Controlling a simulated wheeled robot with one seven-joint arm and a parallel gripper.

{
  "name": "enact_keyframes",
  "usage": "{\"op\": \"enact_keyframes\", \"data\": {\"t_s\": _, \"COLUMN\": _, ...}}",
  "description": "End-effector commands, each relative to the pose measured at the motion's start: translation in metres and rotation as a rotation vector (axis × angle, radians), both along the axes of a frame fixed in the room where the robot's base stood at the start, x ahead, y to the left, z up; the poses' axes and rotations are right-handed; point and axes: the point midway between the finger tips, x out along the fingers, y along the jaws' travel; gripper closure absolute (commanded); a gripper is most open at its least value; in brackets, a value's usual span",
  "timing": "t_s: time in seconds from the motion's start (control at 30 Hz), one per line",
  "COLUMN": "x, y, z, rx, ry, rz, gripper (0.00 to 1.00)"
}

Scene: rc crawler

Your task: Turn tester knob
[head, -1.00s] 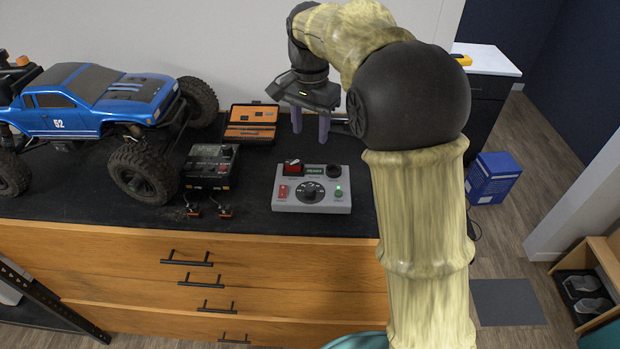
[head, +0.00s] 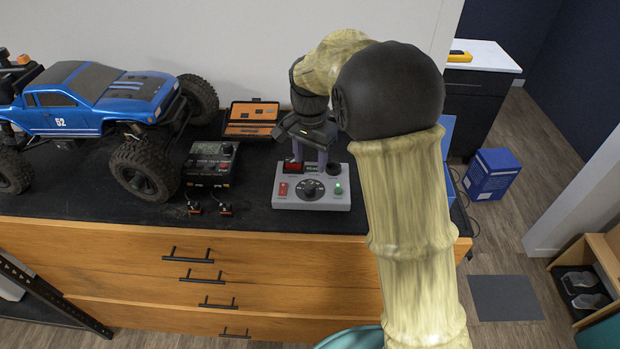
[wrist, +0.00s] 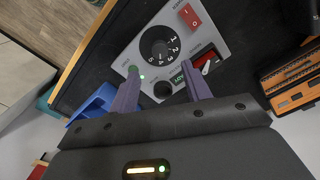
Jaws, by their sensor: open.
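The tester (head: 312,200) is a grey box on the black bench top, with a black round knob (head: 310,189) at its front middle. In the wrist view the knob (wrist: 158,46) shows numbers around it. The tester also has a red rocker switch (wrist: 190,17), a red part in a dark recess (wrist: 207,61), a small black knob (wrist: 163,91) and a green light (head: 338,188). My gripper (wrist: 160,88) is open and empty over the tester's back part, its purple fingers on either side of the small black knob in the wrist view. I cannot tell whether they touch anything.
A blue RC truck (head: 95,105) stands at the left. A black device (head: 210,165) with two small connectors sits left of the tester. An open orange-lined case (head: 252,118) lies behind. A blue box (head: 491,174) is on the floor at the right.

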Motion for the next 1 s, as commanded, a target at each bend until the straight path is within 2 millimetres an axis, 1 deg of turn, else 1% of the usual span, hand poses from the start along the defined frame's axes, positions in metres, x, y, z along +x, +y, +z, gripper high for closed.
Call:
{"op": "enact_keyframes", "data": {"t_s": 0.1, "x": -0.001, "y": 0.0, "z": -0.021, "rx": -0.002, "ry": 0.005, "rz": 0.0, "gripper": 0.52}}
{"op": "enact_keyframes", "data": {"t_s": 0.3, "x": -0.001, "y": -0.001, "z": -0.055, "rx": -0.001, "ry": 0.003, "rz": -0.001, "gripper": 0.52}}
{"op": "enact_keyframes", "data": {"t_s": 0.43, "x": 0.0, "y": 0.0, "z": -0.072, "rx": -0.001, "ry": 0.003, "rz": -0.001, "gripper": 0.52}}
{"op": "enact_keyframes", "data": {"t_s": 0.5, "x": 0.0, "y": 0.0, "z": -0.078, "rx": 0.0, "ry": 0.001, "rz": -0.001, "gripper": 0.52}}
{"op": "enact_keyframes", "data": {"t_s": 0.6, "x": 0.0, "y": 0.0, "z": -0.082, "rx": 0.0, "ry": 0.0, "rz": -0.001, "gripper": 0.52}}
{"op": "enact_keyframes", "data": {"t_s": 0.83, "x": 0.0, "y": 0.0, "z": -0.082, "rx": 0.0, "ry": -0.001, "rz": 0.0, "gripper": 0.52}}
{"op": "enact_keyframes", "data": {"t_s": 0.9, "x": 0.0, "y": 0.0, "z": -0.082, "rx": 0.0, "ry": -0.001, "rz": 0.0, "gripper": 0.66}}
{"op": "enact_keyframes", "data": {"t_s": 0.97, "x": 0.0, "y": 0.0, "z": -0.082, "rx": 0.0, "ry": -0.001, "rz": 0.0, "gripper": 0.77}}
{"op": "enact_keyframes", "data": {"t_s": 1.0, "x": 0.0, "y": 0.0, "z": -0.082, "rx": 0.0, "ry": -0.001, "rz": 0.0, "gripper": 0.85}}
